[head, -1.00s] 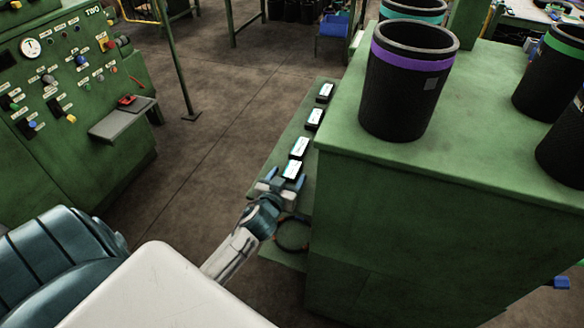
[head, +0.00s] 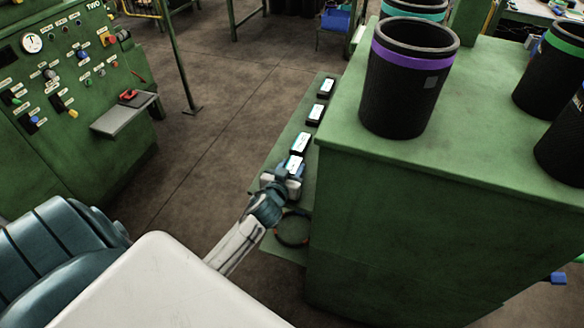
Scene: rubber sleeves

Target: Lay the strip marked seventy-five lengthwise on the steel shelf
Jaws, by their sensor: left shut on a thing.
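Several small black strips with white labels lie in a row on a narrow green ledge (head: 284,140). The label writing is too small to read, so I cannot tell which is marked seventy-five. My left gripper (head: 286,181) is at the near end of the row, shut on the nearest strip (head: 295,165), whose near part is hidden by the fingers. That strip appears to be still at ledge level. A grey shelf (head: 118,116) juts from the green control panel at the left, with a small red-and-black object (head: 130,97) on it. My right gripper is not in view.
A tall green cabinet (head: 400,220) stands right beside the ledge, with black banded buckets (head: 405,90) on top. A dark ring (head: 293,228) lies near the ledge's near end. Open floor (head: 205,130) lies between ledge and control panel.

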